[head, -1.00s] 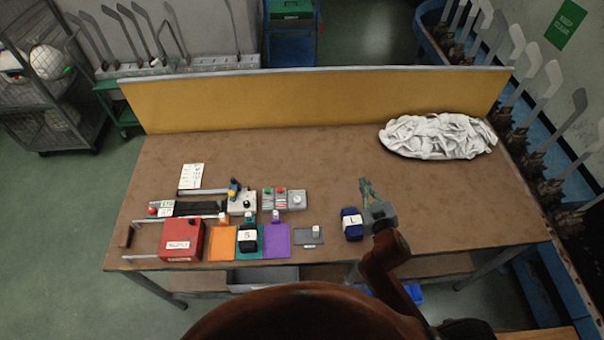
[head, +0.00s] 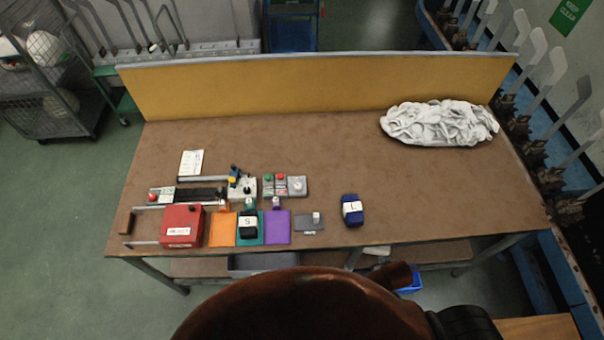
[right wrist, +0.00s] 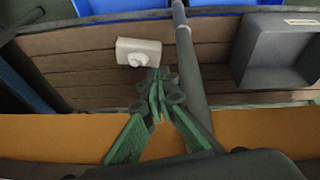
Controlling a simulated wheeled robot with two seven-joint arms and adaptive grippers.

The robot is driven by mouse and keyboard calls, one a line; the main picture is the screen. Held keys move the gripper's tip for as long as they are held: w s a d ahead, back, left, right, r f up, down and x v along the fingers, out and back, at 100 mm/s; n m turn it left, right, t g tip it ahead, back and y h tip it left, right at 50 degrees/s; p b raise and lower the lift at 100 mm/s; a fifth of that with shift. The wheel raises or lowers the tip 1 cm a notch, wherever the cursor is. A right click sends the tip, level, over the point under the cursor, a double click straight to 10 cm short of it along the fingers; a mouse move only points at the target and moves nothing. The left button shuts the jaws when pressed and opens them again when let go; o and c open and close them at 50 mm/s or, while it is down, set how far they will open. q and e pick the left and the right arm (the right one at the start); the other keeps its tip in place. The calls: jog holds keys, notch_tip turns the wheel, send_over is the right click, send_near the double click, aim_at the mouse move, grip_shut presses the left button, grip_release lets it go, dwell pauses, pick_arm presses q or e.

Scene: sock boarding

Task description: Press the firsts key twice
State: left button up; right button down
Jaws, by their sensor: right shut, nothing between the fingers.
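In the head view a row of small button boxes stands in the middle of the table, with a green button (head: 268,178), a red button (head: 281,177) and a grey one (head: 298,185). A flat dark grey plate with a pale knob (head: 309,222) lies nearer the front edge. The labels are too small to read, so I cannot tell which is the firsts key. My right gripper (right wrist: 156,100) shows in the right wrist view with its green fingers shut and empty. In the head view my right arm is low at the table's front edge, its fingers hidden. My left gripper is not in view.
A red box (head: 182,226), orange pad (head: 222,229), teal pad (head: 250,214) and purple pad (head: 277,228) line the front left. A navy bundle marked L (head: 352,210) lies right of them. A white cloth pile (head: 440,124) lies back right. The centre is clear.

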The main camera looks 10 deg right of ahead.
jog(key=s+f, duration=0.4)
jog(key=f, duration=1.1)
jog(key=s+a+f+g+b, duration=0.1)
jog(key=s+f+g, duration=0.1)
jog(key=s+f, duration=1.7)
jog(key=s, duration=0.3)
jog(key=shift+a+n+g+y, duration=0.3)
jog(key=shift+n+g+y, duration=0.1)
jog(key=shift+s+f, duration=0.1)
